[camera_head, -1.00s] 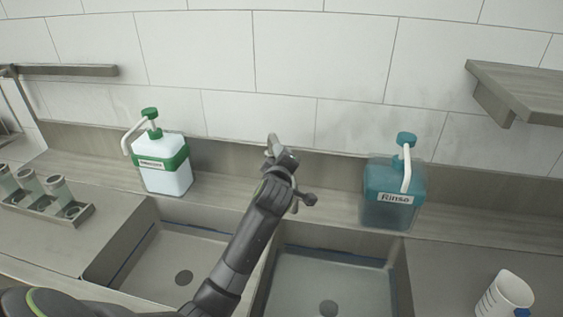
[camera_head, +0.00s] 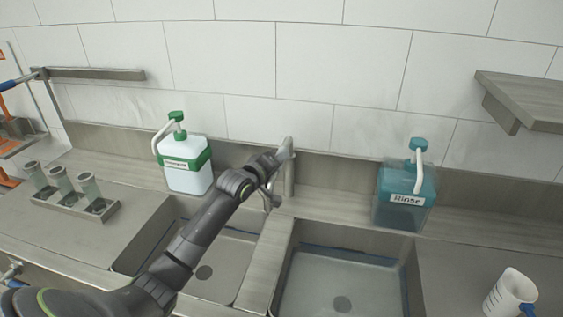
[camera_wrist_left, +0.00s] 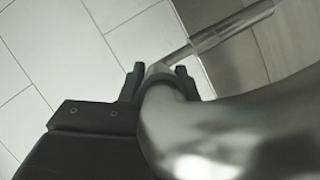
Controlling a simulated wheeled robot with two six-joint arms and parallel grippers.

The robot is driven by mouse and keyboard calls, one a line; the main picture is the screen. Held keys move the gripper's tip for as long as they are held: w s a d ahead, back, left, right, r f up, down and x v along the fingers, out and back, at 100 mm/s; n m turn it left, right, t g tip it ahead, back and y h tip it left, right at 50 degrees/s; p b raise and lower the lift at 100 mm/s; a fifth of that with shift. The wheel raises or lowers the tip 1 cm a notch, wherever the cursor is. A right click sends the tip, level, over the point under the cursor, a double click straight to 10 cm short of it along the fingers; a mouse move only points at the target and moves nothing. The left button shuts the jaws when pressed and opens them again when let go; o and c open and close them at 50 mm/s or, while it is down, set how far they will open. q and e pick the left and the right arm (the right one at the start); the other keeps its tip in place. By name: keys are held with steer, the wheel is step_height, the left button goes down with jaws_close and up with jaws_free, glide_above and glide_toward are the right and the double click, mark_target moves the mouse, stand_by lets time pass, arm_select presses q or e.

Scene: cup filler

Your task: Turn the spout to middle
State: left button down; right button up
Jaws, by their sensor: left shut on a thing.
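The metal faucet (camera_head: 290,178) stands on the back ledge near the divider between the two sinks. My left gripper (camera_head: 272,160) is at the upper part of the faucet, left of its post, and hides much of the spout. In the left wrist view, the shiny curved spout (camera_wrist_left: 215,125) fills the lower right, and my left gripper's fingers (camera_wrist_left: 158,76) are shut on metal of it. The spout's exact direction is hard to tell behind the gripper. My right gripper is not in view.
A left sink (camera_head: 236,262) and a right sink (camera_head: 385,288) lie below. A white-green soap bottle (camera_head: 188,178) and a teal rinse bottle (camera_head: 391,210) flank the faucet. A cup rack (camera_head: 112,212) is at left, a white jug (camera_head: 507,293) at lower right.

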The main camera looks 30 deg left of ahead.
arm_select(q)
steer(key=shift+a+r, duration=0.1)
steer(key=shift+a, duration=0.05)
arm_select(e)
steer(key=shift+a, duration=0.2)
arm_select(q)
steer(key=c, duration=1.1)
jaws_free()
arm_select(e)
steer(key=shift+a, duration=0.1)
arm_select(q)
steer(key=shift+s, duration=0.1)
steer(key=b+v, duration=0.2)
steer(key=v, duration=1.5)
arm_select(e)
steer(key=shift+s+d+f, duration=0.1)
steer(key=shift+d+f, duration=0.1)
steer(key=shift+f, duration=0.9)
arm_select(q)
steer(key=shift+a, duration=0.1)
